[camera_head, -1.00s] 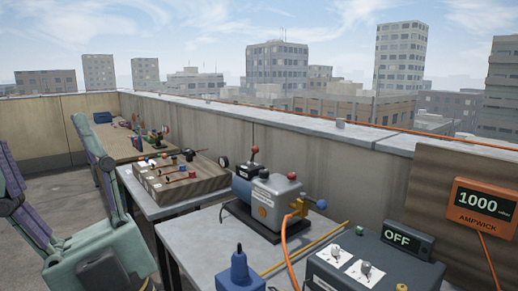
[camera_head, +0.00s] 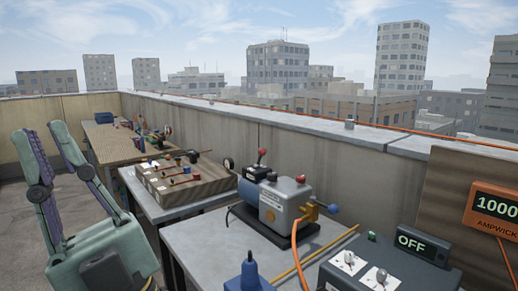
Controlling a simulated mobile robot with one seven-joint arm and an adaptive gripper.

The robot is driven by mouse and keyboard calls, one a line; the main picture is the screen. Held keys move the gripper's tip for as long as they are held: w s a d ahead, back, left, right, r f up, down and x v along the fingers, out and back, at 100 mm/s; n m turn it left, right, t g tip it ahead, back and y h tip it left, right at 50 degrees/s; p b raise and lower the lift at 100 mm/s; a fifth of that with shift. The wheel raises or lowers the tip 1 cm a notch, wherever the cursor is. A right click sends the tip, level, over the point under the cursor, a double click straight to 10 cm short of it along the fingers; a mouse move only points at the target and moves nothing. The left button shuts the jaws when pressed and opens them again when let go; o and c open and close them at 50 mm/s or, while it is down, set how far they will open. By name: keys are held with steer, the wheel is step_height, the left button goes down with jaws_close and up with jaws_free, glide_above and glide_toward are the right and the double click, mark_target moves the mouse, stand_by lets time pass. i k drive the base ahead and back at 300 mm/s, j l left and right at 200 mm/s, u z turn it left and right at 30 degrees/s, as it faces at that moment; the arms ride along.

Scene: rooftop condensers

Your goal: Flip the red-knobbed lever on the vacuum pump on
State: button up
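The vacuum pump (camera_head: 275,208) stands on the grey table right of centre, a grey body with a blue motor part at its left. A red-knobbed lever (camera_head: 262,153) rises from its top and looks roughly upright; its exact tilt is hard to tell. A lower red cap (camera_head: 301,179) sits on top of the grey body. A brass fitting with a blue handle (camera_head: 333,209) is at its right side. An OFF display (camera_head: 412,243) stands on the box to the right. My green and purple arm is folded at the left, well apart from the pump; my gripper is not visible.
A blue pointed object (camera_head: 249,272) and a dark box with two switches (camera_head: 362,272) stand in front of the pump. An orange hose (camera_head: 295,245) and a yellow rod (camera_head: 315,253) cross the table. The parapet (camera_head: 350,165) runs behind.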

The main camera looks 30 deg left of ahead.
mark_target(261, 151)
steer(key=i+j, duration=0.1)
steer(key=j, duration=0.45)
steer(key=i+j, duration=0.15)
steer(key=j, duration=0.4)
steer(key=i+j+z, duration=0.1)
steer(key=j, duration=0.45)
steer(key=i+j, duration=0.1)
steer(key=j, duration=0.45)
steer(key=i+j, duration=0.1)
steer(key=j, duration=0.45)
steer(key=i+j+z, duration=0.1)
steer(key=j, duration=0.45)
steer(key=i+j, duration=0.1)
steer(key=j, duration=0.5)
steer(key=i, duration=0.5)
